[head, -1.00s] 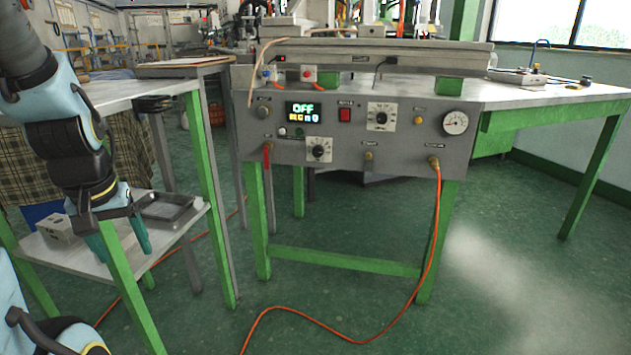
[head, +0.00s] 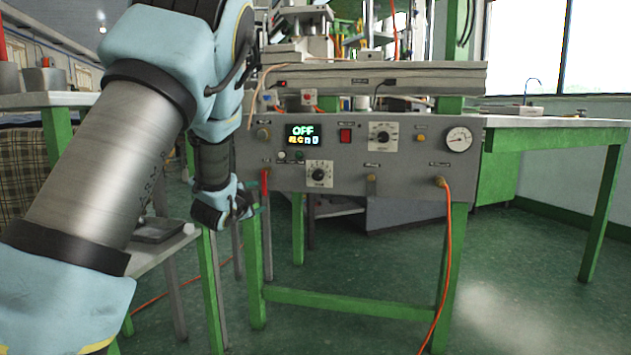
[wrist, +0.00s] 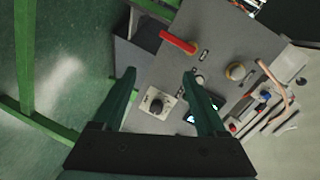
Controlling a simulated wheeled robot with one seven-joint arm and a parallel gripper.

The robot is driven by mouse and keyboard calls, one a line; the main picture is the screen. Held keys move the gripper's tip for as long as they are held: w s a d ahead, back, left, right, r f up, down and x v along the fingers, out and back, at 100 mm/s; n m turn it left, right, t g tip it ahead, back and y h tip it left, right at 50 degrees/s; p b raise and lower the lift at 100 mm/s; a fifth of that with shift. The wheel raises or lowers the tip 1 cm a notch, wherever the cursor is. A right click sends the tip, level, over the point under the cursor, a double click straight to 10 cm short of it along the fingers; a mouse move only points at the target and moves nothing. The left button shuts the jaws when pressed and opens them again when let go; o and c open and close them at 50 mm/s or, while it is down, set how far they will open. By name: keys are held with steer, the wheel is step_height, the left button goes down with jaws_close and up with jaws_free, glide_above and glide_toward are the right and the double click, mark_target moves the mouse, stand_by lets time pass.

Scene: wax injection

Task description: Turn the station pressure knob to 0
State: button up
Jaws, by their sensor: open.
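The grey station panel (head: 345,180) carries two black dial knobs on white square plates. The lower dial knob (head: 319,174) is left of centre, and the upper dial knob (head: 383,135) is towards the right. Their labels are too small to read, so I cannot tell which is the pressure knob. My gripper (wrist: 160,74) is open and empty. In the wrist view the lower dial knob (wrist: 156,104) shows between the fingers, apparently beyond them and untouched. In the head view my gripper (head: 252,206) is at the panel's left edge, partly hidden by its own wrist.
A display (head: 302,134) reads OFF. A red switch (head: 345,136), a pressure gauge (head: 459,139) and a red lever (head: 265,182) are on the panel; the lever (wrist: 178,42) is close by in the wrist view. An orange hose (head: 447,260) hangs at the right.

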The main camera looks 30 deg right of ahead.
mark_target(316, 176)
steer(key=s+d+r+m+g+h, duration=0.1)
steer(key=s+d+r+m+h, duration=0.15)
steer(key=d, duration=0.25)
steer(key=s+d+r+m+g+h, duration=0.1)
steer(key=s+d+m+h, duration=0.1)
steer(key=d+m+h, duration=0.3)
steer(key=w+d+y, duration=0.1)
steer(key=w+d, duration=0.1)
steer(key=d, duration=0.1)
steer(key=w+d+b, duration=0.1)
steer(key=w+d, duration=0.1)
steer(key=d, duration=0.1)
steer(key=w+d+n+y+b, duration=0.1)
steer(key=w+d, duration=0.1)
steer(key=d, duration=0.1)
steer(key=shift+w+d+f+y, duration=0.15)
steer(key=shift+w+d+y, duration=0.05)
steer(key=shift+y, duration=0.15)
jaws_close()
